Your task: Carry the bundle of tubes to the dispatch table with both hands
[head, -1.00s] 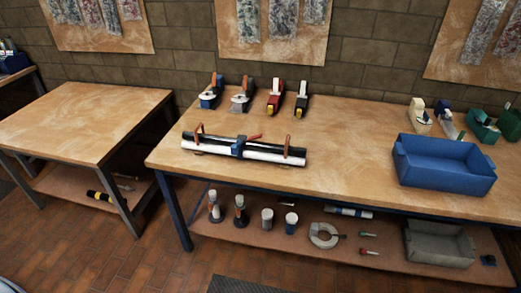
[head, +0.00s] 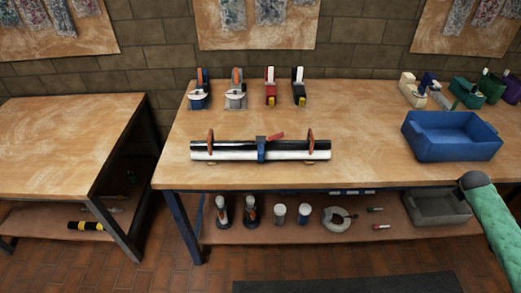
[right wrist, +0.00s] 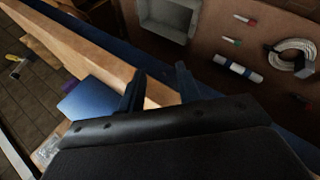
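The bundle of tubes (head: 285,155) lies across the front part of the larger table (head: 370,120) in the head view. It has a black and a white tube, a blue clamp (head: 261,150) in the middle and two orange-brown handles (head: 210,141), (head: 311,138). An empty table (head: 55,135) stands to the left; I cannot tell if it is the dispatch table. My right gripper (right wrist: 158,82) shows in the right wrist view with its fingers apart and nothing between them, near the table's front edge. My left gripper is in neither view.
Several tape dispensers (head: 235,90) stand behind the bundle. A blue bin (head: 452,136) sits to its right. The lower shelf (head: 300,230) holds bottles, a coil and a grey bin (head: 437,206). A gap separates the two tables.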

